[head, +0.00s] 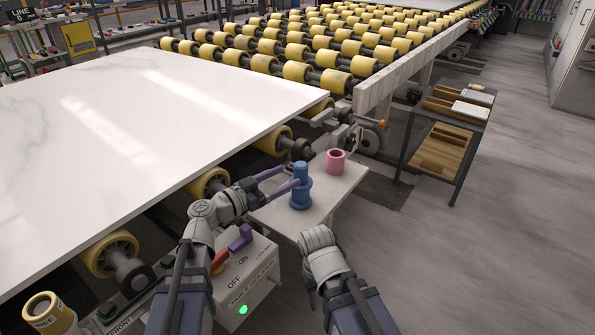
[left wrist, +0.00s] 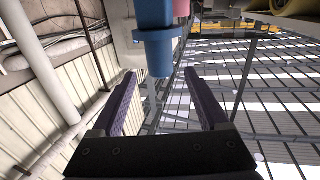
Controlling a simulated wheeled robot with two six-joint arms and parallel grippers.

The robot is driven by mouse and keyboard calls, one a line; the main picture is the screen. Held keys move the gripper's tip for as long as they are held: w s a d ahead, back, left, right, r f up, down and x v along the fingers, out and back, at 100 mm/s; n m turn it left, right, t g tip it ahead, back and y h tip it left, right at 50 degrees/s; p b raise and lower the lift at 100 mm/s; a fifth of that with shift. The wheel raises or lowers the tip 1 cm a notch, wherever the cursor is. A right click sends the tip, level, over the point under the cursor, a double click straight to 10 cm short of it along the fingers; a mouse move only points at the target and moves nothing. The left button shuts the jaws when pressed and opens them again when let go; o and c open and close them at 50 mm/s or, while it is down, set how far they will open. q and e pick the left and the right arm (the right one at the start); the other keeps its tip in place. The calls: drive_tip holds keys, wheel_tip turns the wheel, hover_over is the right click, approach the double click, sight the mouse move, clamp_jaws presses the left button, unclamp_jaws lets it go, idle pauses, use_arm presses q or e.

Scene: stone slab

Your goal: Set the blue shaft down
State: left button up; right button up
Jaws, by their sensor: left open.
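The blue shaft (head: 300,190) stands upright on a small pale shelf (head: 335,198) beside the big slab. It has a thin top and a wider collar lower down. My left gripper (head: 289,176) is open, its two purple fingers reaching toward the shaft from the left. The nearer fingertip overlaps the shaft's edge in the head view; I cannot tell whether it touches. In the left wrist view the shaft (left wrist: 158,48) shows beyond the spread fingertips (left wrist: 160,78), with nothing gripped between them. My right arm is at the lower middle; its gripper jaws cannot be made out.
A pink hollow cylinder (head: 336,162) stands on the shelf behind the shaft. A white slab (head: 150,110) lies on yellow rollers to the left. A control box (head: 250,275) with a green light is just below my left gripper.

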use_arm(q)
drive_tip(key=shift+v, duration=1.4)
